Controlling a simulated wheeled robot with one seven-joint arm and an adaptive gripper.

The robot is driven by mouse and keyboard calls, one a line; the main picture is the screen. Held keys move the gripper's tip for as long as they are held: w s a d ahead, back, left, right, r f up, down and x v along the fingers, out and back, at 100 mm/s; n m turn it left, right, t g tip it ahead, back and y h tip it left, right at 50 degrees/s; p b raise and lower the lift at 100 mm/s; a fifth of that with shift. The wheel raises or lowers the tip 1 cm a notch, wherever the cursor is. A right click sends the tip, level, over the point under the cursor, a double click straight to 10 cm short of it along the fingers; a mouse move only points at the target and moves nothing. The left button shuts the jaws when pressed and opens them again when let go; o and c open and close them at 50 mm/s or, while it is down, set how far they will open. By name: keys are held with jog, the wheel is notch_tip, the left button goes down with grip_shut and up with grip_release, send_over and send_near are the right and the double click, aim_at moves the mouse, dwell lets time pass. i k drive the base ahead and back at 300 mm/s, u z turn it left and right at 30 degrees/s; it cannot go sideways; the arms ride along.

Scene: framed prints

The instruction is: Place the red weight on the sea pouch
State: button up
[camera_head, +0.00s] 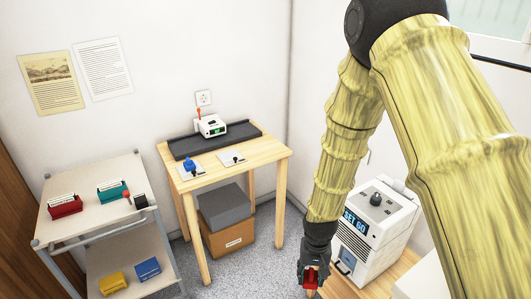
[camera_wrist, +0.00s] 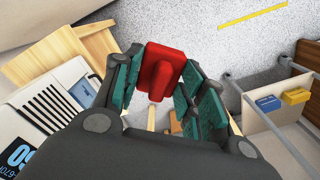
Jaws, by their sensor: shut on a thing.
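My gripper (camera_head: 314,268) hangs low in front of the white machine and is shut on the red weight (camera_head: 311,282). In the wrist view the red weight (camera_wrist: 160,62) sits between the two green-padded fingers of my gripper (camera_wrist: 160,84), clear of any surface below. I cannot tell which thing is the sea pouch. A red holder (camera_head: 65,206) and a teal holder (camera_head: 113,190), each with white cards, stand on the cart's top shelf. A yellow block (camera_head: 113,283) and a blue block (camera_head: 148,268) lie on its lower shelf.
The wooden table (camera_head: 240,172) holds a white device (camera_head: 211,126), a dark tray and two white plates, one with a blue piece (camera_head: 190,164). Boxes stand beneath it. The white machine (camera_head: 372,232) stands right of my gripper. Grey floor is open between table and cart.

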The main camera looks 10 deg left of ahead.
aim_at(230, 155)
jog(key=z, duration=0.1)
jog(key=i, duration=1.35)
jog(key=u, duration=0.55)
